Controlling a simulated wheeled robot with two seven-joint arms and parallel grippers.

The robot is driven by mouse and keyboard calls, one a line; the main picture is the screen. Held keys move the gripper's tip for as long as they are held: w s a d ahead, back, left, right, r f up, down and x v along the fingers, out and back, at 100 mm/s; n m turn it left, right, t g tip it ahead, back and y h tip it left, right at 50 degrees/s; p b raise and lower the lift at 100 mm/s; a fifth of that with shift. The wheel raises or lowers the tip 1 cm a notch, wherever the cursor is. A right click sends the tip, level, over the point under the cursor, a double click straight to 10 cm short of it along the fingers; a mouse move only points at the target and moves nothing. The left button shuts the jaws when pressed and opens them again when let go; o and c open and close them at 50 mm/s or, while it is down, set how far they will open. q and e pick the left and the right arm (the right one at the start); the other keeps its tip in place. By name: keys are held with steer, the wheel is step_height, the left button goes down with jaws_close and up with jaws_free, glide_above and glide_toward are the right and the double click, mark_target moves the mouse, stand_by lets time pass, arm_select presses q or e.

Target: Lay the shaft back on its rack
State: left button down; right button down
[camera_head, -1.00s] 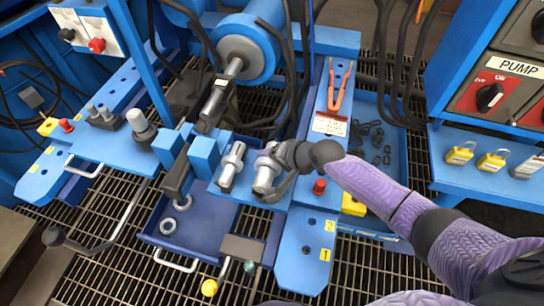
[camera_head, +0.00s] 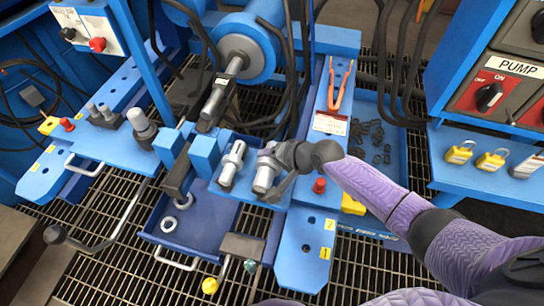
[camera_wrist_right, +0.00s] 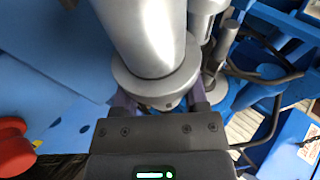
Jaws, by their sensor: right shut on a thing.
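My right gripper (camera_head: 276,164) is shut on a silver shaft (camera_head: 264,178) with a wide collar, at the middle of the blue bench. The right wrist view shows the shaft (camera_wrist_right: 146,35) large, its round collar between my fingers (camera_wrist_right: 158,102). A second, similar silver part (camera_head: 231,165) stands just left of it, apart from my gripper. The shaft appears to be at the blue plate (camera_head: 222,190), but my gripper hides part of it and I cannot tell whether it rests there. My left gripper is not in view.
A blue tray (camera_head: 200,222) with metal rings lies in front. A red button (camera_head: 319,186) and a yellow block (camera_head: 352,205) are close to my right arm. Orange-handled pliers (camera_head: 340,88) lie behind. The pump panel (camera_head: 499,95) and padlocks stand at right.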

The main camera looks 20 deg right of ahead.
steer(key=shift+w+f, duration=0.1)
steer(key=shift+f, duration=0.25)
steer(key=shift+c, duration=1.4)
jaws_free()
steer(key=shift+o, duration=1.2)
steer(key=shift+f, duration=0.15)
arm_select(q)
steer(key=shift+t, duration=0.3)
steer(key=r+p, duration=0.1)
steer(key=p, duration=0.1)
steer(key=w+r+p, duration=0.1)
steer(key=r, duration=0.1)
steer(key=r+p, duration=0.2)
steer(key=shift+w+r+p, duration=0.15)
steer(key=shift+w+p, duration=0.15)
steer(key=shift+p, duration=0.05)
arm_select(e)
steer(key=v, duration=1)
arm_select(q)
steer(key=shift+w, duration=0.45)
